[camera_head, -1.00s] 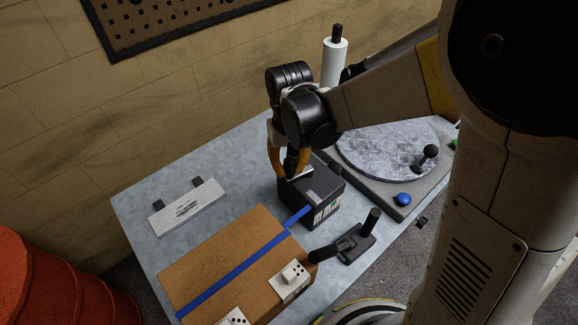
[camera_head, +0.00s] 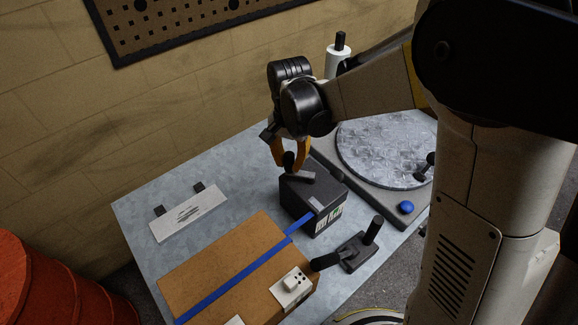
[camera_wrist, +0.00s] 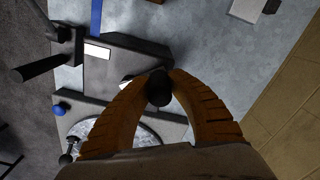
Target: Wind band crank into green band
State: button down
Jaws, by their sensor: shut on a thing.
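The band crank (camera_head: 300,177) sits on top of a black tensioner box (camera_head: 313,195), from which a blue strap runs over a cardboard box (camera_head: 225,260). My gripper (camera_head: 289,158) is above the black box, its orange fingers shut on the crank's dark knob. In the wrist view the knob (camera_wrist: 159,88) sits between the two fingertips, and part of the black box (camera_wrist: 115,75) shows beyond. A pale label (camera_head: 329,219) with a green patch is on the box's front side; any pointer on it is too small to read.
A black two-handled tool (camera_head: 348,250) stands right of the cardboard box. A round patterned turntable (camera_head: 385,150) with a blue button (camera_head: 405,207) lies behind, partly hidden by my arm. A white plate (camera_head: 188,213) lies left on bare tabletop. A red barrel (camera_head: 55,285) stands at lower left.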

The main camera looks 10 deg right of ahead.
jog(key=m, duration=0.1)
jog(key=w+m, duration=0.1)
jog(key=m, duration=0.1)
jog(key=shift+w+d, duration=0.25)
jog(key=shift+d, duration=0.1)
jog(key=m, duration=0.1)
jog(key=w+d+m, duration=0.1)
jog(key=m, duration=0.1)
jog(key=shift+w+d+m, duration=0.15)
jog(key=shift+w+m, duration=0.05)
jog(key=shift+m, duration=0.1)
jog(key=shift+w+d+m, duration=0.3)
jog(key=shift+d+m, duration=0.25)
jog(key=shift+m, duration=0.65)
jog(key=shift+w+d+m, duration=0.15)
jog(key=shift+d+m, duration=0.25)
jog(key=shift+m, duration=0.35)
jog(key=shift+w+d+m, duration=0.1)
jog(key=shift+d+m, duration=0.25)
jog(key=shift+m, duration=0.4)
jog(key=c, duration=1.2)
grip_release()
